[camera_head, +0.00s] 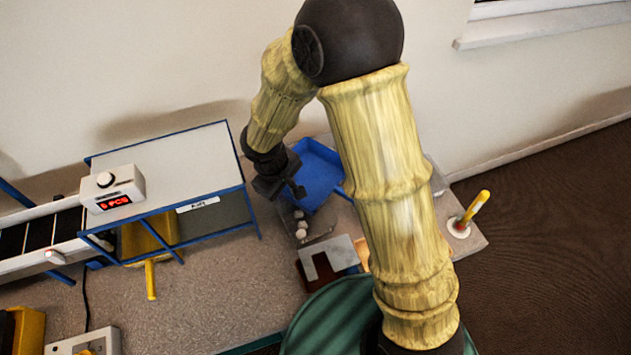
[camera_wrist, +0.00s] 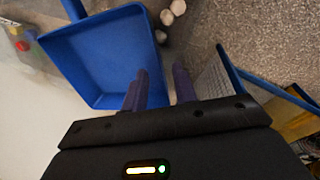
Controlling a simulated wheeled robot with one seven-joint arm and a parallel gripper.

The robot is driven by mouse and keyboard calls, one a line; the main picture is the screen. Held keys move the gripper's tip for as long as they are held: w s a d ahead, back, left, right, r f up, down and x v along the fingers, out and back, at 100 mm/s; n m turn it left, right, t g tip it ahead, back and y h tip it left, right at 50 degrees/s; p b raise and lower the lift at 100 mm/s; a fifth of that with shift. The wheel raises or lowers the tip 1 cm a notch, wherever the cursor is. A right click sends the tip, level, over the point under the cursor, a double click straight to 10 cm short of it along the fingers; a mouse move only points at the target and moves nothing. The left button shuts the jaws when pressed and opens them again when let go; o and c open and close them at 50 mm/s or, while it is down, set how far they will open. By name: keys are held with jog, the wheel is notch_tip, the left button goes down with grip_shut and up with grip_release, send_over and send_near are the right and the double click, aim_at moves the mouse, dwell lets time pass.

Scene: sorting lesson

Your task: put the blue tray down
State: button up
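The blue tray (camera_head: 318,172) is behind my forearm in the head view, near the wall and over the grey worktop. It fills the upper left of the wrist view (camera_wrist: 98,55), its inside empty where visible. My gripper (camera_head: 288,190) is at the tray's left side. In the wrist view my gripper (camera_wrist: 161,82) has one finger inside the tray's wall and one outside, a narrow gap apart. It appears shut on that wall. Whether the tray's underside touches the worktop is hidden.
A blue-framed shelf (camera_head: 180,160) stands close left of my gripper. Small white pieces (camera_head: 301,228) lie in front of the tray. A white block with a notch (camera_head: 330,257) is nearer. A yellow-handled item (camera_head: 474,208) stands at the right end of the worktop (camera_head: 235,300).

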aim_at(289, 197)
jog(key=shift+f, duration=0.2)
jog(key=shift+w+d+f, duration=0.1)
jog(key=shift+w+f, duration=0.1)
jog(key=shift+f, duration=0.65)
jog(key=shift+w+d+f, duration=0.1)
jog(key=shift+w+f, duration=0.1)
jog(key=shift+f, duration=0.65)
jog(key=shift+w+d+f, duration=0.1)
jog(key=shift+w+f, duration=0.1)
jog(key=shift+f, duration=0.65)
grip_shut()
